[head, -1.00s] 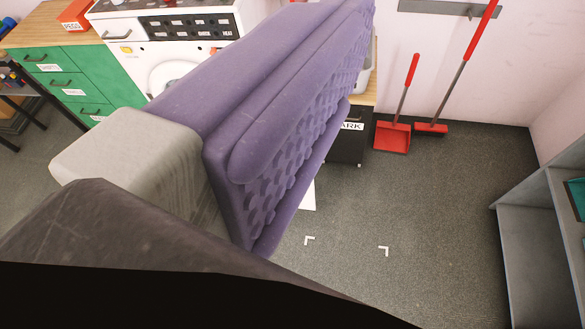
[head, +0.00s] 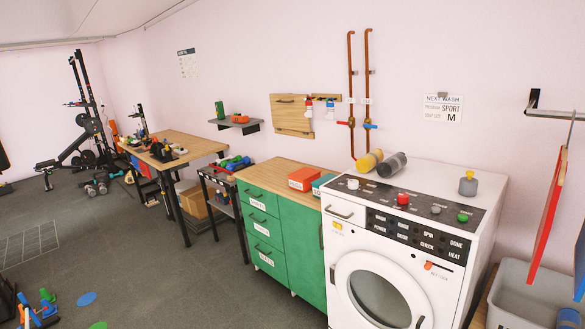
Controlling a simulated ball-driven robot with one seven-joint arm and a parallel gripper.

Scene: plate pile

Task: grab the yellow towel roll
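The yellow towel roll (head: 367,161) lies on its side on top of the white washing machine (head: 345,212), near the back edge by the wall. A dark grey roll (head: 391,164) lies just to its right, touching or very close. The copper pipes come down behind the yellow roll. My gripper is not in this view, so its fingers and anything in them are hidden.
A grey weight-like knob (head: 467,184) stands on the machine's right side. Red and teal boxes (head: 304,179) sit on the green cabinet (head: 285,235) to the left. A grey bin (head: 530,295) stands at the right.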

